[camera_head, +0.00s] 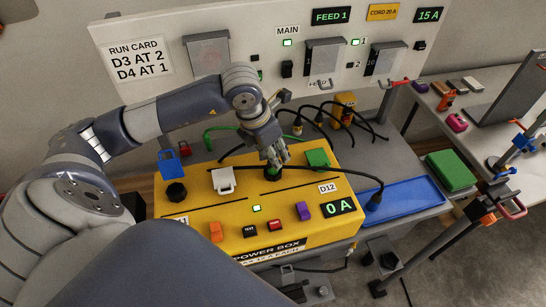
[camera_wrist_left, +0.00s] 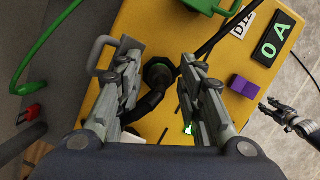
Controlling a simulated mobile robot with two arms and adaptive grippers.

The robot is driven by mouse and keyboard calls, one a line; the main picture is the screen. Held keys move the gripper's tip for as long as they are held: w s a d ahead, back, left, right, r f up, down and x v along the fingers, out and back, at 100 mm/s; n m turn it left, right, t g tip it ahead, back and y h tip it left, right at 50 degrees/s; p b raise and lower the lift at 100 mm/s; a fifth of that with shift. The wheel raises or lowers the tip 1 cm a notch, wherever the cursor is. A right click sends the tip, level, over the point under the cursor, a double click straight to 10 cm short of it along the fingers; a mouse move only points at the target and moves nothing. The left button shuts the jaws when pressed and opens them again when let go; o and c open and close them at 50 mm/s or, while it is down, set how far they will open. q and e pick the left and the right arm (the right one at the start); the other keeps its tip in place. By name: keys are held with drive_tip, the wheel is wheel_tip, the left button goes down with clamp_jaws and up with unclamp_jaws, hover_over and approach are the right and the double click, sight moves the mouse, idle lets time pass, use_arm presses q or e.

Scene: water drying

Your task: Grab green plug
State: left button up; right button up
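A black round plug or socket with a green ring (camera_wrist_left: 158,72) and a thick black cable sits on the yellow power box (camera_head: 190,205). It also shows in the head view (camera_head: 272,174), partly hidden by my gripper. My left gripper (camera_head: 275,160) is low over it. In the left wrist view, its fingers (camera_wrist_left: 158,90) stand apart on either side of the plug, with visible gaps, so it does not look clamped. My right gripper (camera_wrist_left: 272,110) is off the front side of the box in the left wrist view; its fingers look apart and empty.
A white handle piece (camera_head: 222,181) and a green block (camera_head: 317,158) flank the plug closely. A purple switch (camera_head: 303,210) and the 0 A display (camera_head: 340,207) are at the front. Black cables cross the box. A blue tray (camera_head: 415,193) lies right.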

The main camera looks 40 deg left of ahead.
use_arm(q)
clamp_jaws()
drive_tip(key=shift+r, duration=0.2)
